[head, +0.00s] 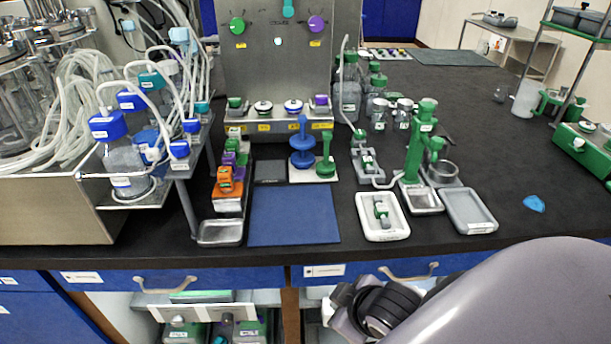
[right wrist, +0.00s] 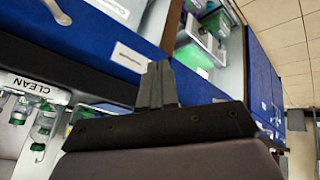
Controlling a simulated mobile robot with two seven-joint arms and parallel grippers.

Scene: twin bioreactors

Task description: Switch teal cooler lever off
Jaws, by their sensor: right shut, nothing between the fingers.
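A teal handle (head: 288,9) shows at the top edge of the head view, on the steel panel (head: 262,70); its upper part is cut off, so I cannot tell its setting. A green knob (head: 237,26) sits to its left and a purple knob (head: 317,25) to its right. My right gripper (right wrist: 157,85) is shut and empty in the right wrist view, in front of blue drawer fronts and far from the panel. My right arm fills the lower right of the head view. My left gripper is not in view.
Blue and green stands (head: 302,150), a blue mat (head: 293,215) and trays lie before the panel. Bottles and tubing crowd the left; a green stand (head: 418,145) and bottles stand right. A drawer handle (head: 410,275) juts from the bench front.

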